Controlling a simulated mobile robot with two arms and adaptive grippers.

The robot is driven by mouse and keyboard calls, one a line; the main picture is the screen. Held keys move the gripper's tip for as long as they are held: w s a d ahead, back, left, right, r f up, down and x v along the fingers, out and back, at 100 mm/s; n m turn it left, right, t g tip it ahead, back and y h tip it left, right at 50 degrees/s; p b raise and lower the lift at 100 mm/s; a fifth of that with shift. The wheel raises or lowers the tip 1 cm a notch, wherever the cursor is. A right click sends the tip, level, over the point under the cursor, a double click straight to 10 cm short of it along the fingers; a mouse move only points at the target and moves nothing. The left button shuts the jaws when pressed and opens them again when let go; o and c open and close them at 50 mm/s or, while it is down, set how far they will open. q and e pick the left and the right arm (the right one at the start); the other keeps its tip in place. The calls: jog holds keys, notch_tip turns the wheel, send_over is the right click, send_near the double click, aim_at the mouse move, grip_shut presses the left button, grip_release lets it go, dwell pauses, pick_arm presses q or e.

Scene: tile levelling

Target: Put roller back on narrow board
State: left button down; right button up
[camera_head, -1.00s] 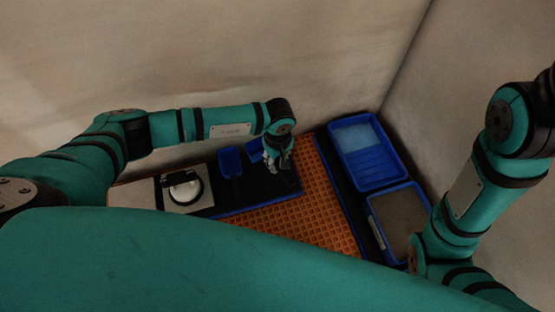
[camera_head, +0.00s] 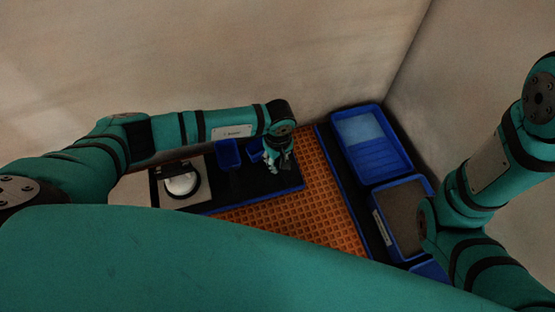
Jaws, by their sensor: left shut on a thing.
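My left gripper (camera_head: 274,163) points down over the right end of a dark board with blue edges (camera_head: 225,208). It is shut on a small dark thing, taken to be the roller. The fingers and the dark board behind hide most of its shape, and I cannot tell whether it touches the board. Another long dark board with a blue edge (camera_head: 335,165) runs along the right side, under the trays; I cannot tell which board is the narrow one. My right arm comes in at the right, but its gripper is out of sight.
Two small blue containers, one left (camera_head: 229,153) and one beside the gripper (camera_head: 255,149), stand on the dark board. A white round thing (camera_head: 181,185) lies at left. Orange waffle matting (camera_head: 315,205) is clear. A light-blue tray (camera_head: 372,145) and a grey-brown tray (camera_head: 402,210) stand right.

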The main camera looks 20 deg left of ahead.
pick_arm(q)
jog(key=shift+f+b, duration=0.45)
jog(key=shift+f, duration=0.1)
jog(key=c, duration=1.1)
grip_release()
jog(key=shift+r, duration=0.1)
notch_tip(320, 180, up, 12)
